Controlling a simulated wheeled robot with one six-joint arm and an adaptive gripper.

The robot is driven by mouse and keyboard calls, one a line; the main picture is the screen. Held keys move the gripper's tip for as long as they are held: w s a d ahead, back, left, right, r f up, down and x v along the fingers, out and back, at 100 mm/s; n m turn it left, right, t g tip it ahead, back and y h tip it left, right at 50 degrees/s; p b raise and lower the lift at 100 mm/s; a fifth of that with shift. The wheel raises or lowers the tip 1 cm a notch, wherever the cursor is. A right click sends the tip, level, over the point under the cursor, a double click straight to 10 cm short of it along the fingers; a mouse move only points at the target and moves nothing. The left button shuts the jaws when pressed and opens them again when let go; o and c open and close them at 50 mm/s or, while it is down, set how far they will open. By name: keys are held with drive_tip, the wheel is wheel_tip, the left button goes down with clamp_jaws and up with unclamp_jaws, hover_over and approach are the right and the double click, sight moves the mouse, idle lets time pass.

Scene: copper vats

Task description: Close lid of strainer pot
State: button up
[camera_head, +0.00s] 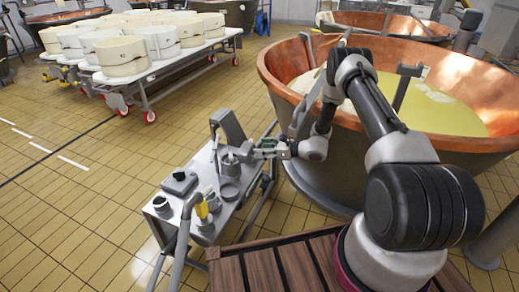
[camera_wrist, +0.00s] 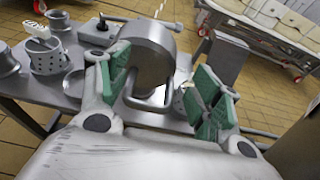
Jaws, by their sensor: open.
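In the head view my gripper (camera_head: 255,149) is at the metal pot (camera_head: 231,155) on the small table. I cannot make out the lid clearly there.
The narrow metal table (camera_head: 207,230) also holds a dark square item (camera_head: 180,180) and several small metal vessels. A perforated cup (camera_wrist: 45,60) stands at the left in the wrist view. A grey upright panel (camera_head: 229,126) is close behind my gripper. A large copper vat (camera_head: 280,70) is to the right.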

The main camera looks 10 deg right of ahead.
drive_tip(key=v, duration=1)
